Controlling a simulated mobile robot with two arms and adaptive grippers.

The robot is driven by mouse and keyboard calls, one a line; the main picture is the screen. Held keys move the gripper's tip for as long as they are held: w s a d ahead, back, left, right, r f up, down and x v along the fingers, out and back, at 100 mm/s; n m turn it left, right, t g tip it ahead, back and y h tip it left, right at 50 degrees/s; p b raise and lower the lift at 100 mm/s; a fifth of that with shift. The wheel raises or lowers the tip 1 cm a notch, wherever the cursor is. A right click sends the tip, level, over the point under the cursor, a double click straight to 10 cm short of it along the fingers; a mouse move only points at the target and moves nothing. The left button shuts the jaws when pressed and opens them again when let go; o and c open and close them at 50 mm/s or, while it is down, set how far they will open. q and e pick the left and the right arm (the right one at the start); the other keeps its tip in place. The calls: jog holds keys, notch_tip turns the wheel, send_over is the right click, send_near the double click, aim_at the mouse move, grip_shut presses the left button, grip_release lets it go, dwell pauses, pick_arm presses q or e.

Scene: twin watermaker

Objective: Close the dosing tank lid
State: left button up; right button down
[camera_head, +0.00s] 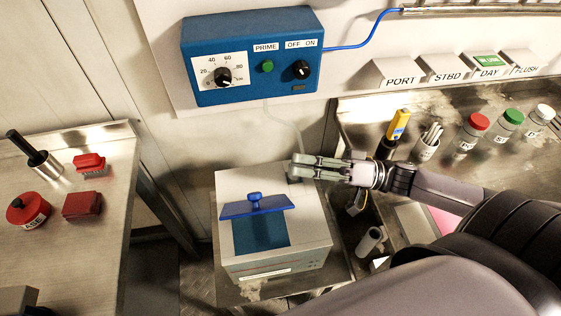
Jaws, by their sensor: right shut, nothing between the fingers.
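The dosing tank (285,255) is a pale box standing low in the middle of the view. Its blue lid (235,211), with a round blue knob (255,199) on top, lies across the tank top but does not cover the whole opening. A dark teal part of the opening (260,233) shows in front of the lid. I cannot tell if the lid is tilted or lies flat. My right gripper (292,168) comes in from the right, shut and empty. It is over the tank's back right corner, apart from the lid and knob. My left gripper is out of view.
A blue control box (250,90) is on the wall above, with a thin tube hanging down behind the gripper. The right counter holds a pen cup (426,148) and capped bottles (471,132).

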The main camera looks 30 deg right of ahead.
notch_tip(320, 180, up, 2)
jog(key=p, duration=0.2)
send_over(266, 201)
jog(key=w+d, duration=0.1)
jog(key=w, duration=0.4)
jog(key=s, duration=0.1)
jog(key=s+f, duration=0.1)
jog(key=s, duration=0.1)
jog(key=shift+a+f+p, duration=0.25)
jog(key=shift+f+p, duration=0.1)
jog(key=shift+f, duration=0.05)
jog(key=shift+s+a+f, duration=0.1)
jog(key=shift+s+f, duration=0.25)
jog(key=shift+f, duration=0.05)
jog(key=shift+s+p, duration=0.2)
jog(key=shift+p, duration=0.2)
jog(key=shift+s+a+f+p, duration=0.1)
jog(key=shift+s+a+p, duration=0.05)
jog(key=shift+s+p, duration=0.25)
jog(key=shift+s, duration=0.1)
